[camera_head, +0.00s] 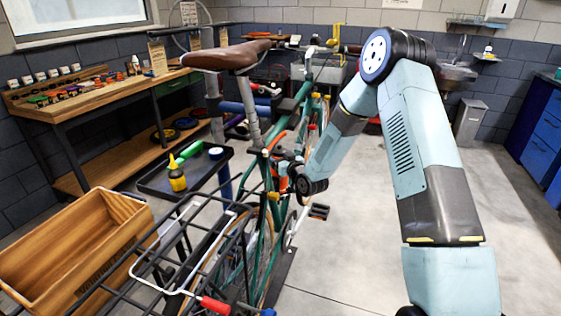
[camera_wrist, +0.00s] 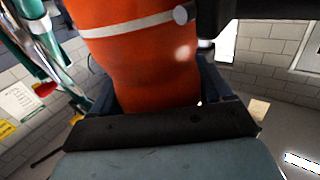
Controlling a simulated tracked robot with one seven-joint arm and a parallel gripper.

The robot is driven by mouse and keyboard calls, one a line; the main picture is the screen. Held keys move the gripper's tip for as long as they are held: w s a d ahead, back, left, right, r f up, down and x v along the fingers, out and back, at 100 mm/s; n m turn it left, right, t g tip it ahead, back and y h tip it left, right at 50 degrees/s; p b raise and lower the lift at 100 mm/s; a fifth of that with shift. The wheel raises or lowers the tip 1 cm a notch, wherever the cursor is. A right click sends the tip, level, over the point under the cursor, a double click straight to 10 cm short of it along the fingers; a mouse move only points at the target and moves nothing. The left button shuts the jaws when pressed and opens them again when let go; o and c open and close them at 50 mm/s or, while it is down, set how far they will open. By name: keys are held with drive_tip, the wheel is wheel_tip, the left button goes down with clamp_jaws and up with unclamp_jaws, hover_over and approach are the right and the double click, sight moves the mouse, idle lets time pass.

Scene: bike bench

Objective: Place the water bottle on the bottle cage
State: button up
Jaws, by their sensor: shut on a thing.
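The orange water bottle (camera_wrist: 140,62) fills the middle of the wrist view and has a pale band round it. My gripper (camera_wrist: 155,88) is shut on it, with dark fingers on both sides. In the head view my gripper (camera_head: 288,178) is beside the green bike frame (camera_head: 271,208), partly hidden by my wrist. Orange patches show there, but the bottle's outline is hard to tell. A green bike tube (camera_wrist: 62,62) also shows left of the bottle in the wrist view. I cannot make out the bottle cage in either view.
A black tray (camera_head: 150,184) with a yellow bottle (camera_head: 177,178) stands left of the bike. A wooden crate (camera_head: 90,240) and a wire rack (camera_head: 135,268) are at the front left. A workbench (camera_head: 110,88) lines the left wall. The floor (camera_head: 350,240) to the right is clear.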

wheel_tip(320, 180, down, 2)
drive_tip(key=o, duration=1.8)
drive_tip(key=shift+c, duration=0.2)
